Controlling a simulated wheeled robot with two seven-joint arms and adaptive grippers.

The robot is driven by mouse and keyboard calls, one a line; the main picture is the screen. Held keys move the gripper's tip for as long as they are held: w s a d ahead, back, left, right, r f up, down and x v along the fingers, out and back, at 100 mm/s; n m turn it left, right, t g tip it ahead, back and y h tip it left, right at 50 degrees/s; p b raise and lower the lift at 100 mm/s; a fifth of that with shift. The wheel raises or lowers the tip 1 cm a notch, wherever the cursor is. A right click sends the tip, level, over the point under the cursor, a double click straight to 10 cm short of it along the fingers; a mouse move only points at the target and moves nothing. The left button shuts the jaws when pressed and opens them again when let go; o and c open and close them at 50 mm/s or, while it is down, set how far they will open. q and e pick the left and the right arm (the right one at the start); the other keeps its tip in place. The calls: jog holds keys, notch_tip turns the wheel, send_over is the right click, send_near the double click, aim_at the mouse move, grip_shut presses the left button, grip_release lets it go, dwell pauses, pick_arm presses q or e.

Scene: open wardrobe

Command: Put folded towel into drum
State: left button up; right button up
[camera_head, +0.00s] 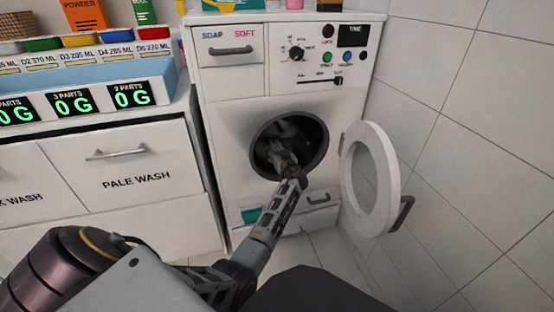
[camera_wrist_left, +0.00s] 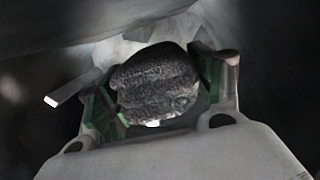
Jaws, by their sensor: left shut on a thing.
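The washing machine's drum (camera_head: 316,138) is a dark round opening in the white front. My left arm reaches into it, and my left gripper (camera_head: 284,157) is inside the mouth. In the left wrist view a dark grey, rough-textured folded towel (camera_wrist_left: 155,82) sits between the two fingers, and the gripper is shut on it. The towel is hard to make out in the head view. Pale and dark surfaces lie around it; I cannot tell whether the towel touches the drum wall. My right gripper is not in view.
The round door (camera_head: 393,180) stands open to the right of the drum, near the tiled wall (camera_head: 450,130). A white cabinet (camera_head: 120,215) with drawers and scales stands on the left. A detergent drawer (camera_head: 231,65) is closed above the drum.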

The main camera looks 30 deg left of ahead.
pick_arm(q)
jog(key=shift+f+b, duration=0.8)
jog(key=shift+f, duration=1.05)
jog(key=o, duration=1.2)
jog(key=shift+c, duration=0.2)
jog(key=shift+p+v, duration=0.35)
jog(key=shift+v, duration=0.5)
jog(key=shift+p+v, duration=0.85)
jog(key=shift+v, duration=1.9)
jog(key=shift+s+d, duration=0.1)
